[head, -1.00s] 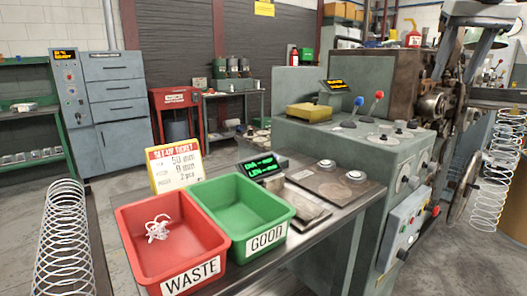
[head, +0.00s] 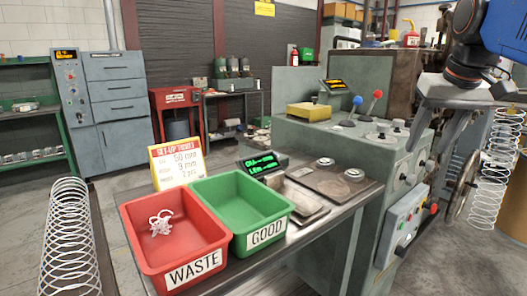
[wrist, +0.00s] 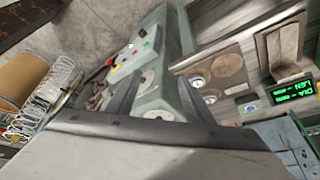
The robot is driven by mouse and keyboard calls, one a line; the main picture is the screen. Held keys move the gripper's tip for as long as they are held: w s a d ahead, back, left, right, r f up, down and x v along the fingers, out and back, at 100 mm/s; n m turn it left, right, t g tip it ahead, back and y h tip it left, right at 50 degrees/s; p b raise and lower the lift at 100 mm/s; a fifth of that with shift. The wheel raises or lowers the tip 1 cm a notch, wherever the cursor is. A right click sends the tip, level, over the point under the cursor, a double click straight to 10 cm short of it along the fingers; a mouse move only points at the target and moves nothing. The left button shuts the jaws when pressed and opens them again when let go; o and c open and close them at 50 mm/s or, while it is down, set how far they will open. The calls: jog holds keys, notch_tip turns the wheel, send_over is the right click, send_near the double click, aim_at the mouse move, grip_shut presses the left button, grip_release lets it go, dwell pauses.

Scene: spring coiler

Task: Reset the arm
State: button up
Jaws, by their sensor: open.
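My gripper (head: 445,150) hangs at the upper right of the head view, in front of the coiling machine (head: 345,150). Its two grey fingers are apart and point downward, with nothing seen between them. In the wrist view my gripper (wrist: 155,95) shows dark fingers spread apart over the blurred machine panel. The blue part of my arm shows above it in the head view. Whether the fingers touch the machine cannot be told, but they look clear of it.
A red WASTE bin (head: 140,235) holds tangled white wire (head: 160,223). A green GOOD bin (head: 225,190) looks empty. They stand on a bench by the set-up ticket (head: 177,163). Coiled springs stand at left (head: 70,235) and right (head: 497,160).

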jog(key=s+a+f, duration=0.2)
jog(key=s+f, duration=0.3)
jog(key=f, duration=0.5)
jog(key=s+a+f+n, duration=0.1)
jog(key=s+f, duration=0.4)
jog(key=f, duration=0.5)
jog(key=s+a+f, duration=0.4)
jog(key=s+f, duration=0.1)
jog(key=f, duration=0.5)
jog(key=shift+s+f+y, duration=0.3)
jog(key=shift+s+f, duration=0.05)
